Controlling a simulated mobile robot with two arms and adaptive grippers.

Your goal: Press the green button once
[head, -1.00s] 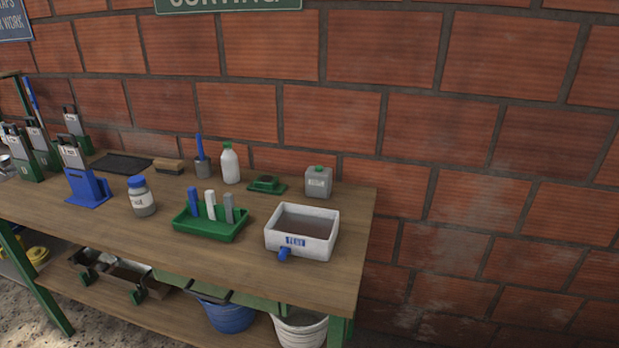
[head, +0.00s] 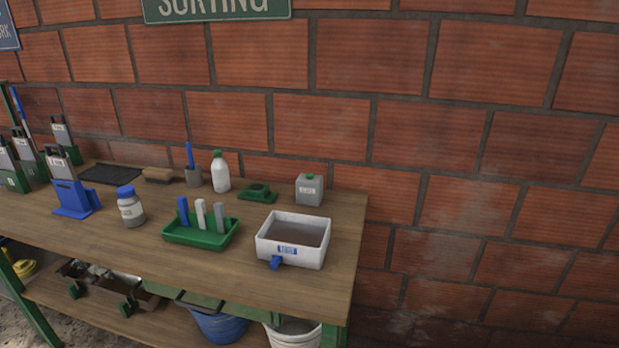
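I cannot make out a green button for certain in the head view. A small, low green device (head: 257,192) with a dark top sits at the back of the wooden workbench (head: 150,243), between a white bottle and a grey canister. It is too small to tell whether it carries a button. Neither of my grippers is in view.
The bench holds a white basin (head: 292,256) with a blue tap, a green tray (head: 202,240) with upright pieces, a jar (head: 131,210), a white bottle (head: 220,172) and a grey canister (head: 309,190). Buckets (head: 220,326) stand underneath. A brick wall (head: 480,200) closes the back.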

